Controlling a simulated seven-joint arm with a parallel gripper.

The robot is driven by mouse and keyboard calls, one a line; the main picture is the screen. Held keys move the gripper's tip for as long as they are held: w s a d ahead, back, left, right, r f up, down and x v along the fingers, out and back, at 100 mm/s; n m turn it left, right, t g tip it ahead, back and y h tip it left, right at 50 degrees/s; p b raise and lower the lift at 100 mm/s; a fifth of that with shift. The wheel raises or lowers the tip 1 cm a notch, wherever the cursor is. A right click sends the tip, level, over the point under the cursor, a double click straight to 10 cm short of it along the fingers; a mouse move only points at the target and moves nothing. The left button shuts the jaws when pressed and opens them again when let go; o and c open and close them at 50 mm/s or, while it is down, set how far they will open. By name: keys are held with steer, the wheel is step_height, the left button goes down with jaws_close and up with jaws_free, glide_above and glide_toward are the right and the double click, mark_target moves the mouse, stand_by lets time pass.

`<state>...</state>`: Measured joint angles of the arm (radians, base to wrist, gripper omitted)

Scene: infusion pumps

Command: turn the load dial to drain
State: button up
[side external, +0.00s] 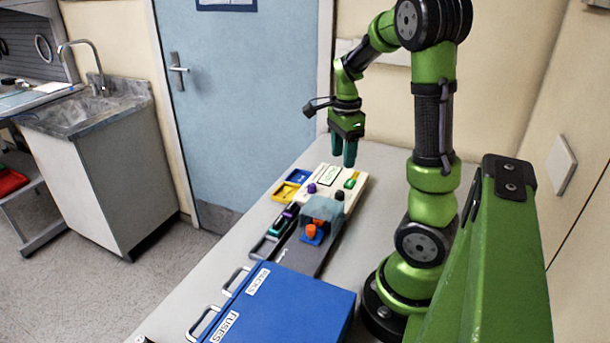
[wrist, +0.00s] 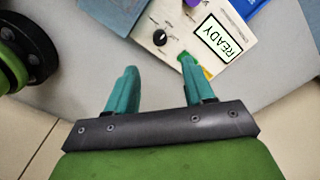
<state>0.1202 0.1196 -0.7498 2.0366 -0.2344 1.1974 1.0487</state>
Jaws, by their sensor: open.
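A cream pump panel (side external: 323,181) lies on the bench below my gripper (side external: 342,160). It also shows at the top of the wrist view (wrist: 183,22), with a screen (wrist: 219,42) reading READY. A black dial (wrist: 160,38) with a pale pointer mark and small print around it sits on the panel. A purple knob (wrist: 193,3) is partly cut off by the frame edge. I cannot read which one is labelled load. A green control (wrist: 190,63) is partly behind my right finger. My gripper (wrist: 159,67) is open and empty, its teal fingers apart, above the panel's edge.
A grey-blue housing (side external: 322,212) with an orange part (side external: 312,230) stands in front of the panel. Yellow (side external: 286,192) and blue trays lie left of it. A blue box (side external: 290,305) marked FUSES fills the front. Bench behind the panel is clear.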

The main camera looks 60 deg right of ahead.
mark_target(340, 192)
step_height(340, 192, down, 11)
steer(key=shift+f, duration=0.1)
stand_by(0.3)
jaws_close()
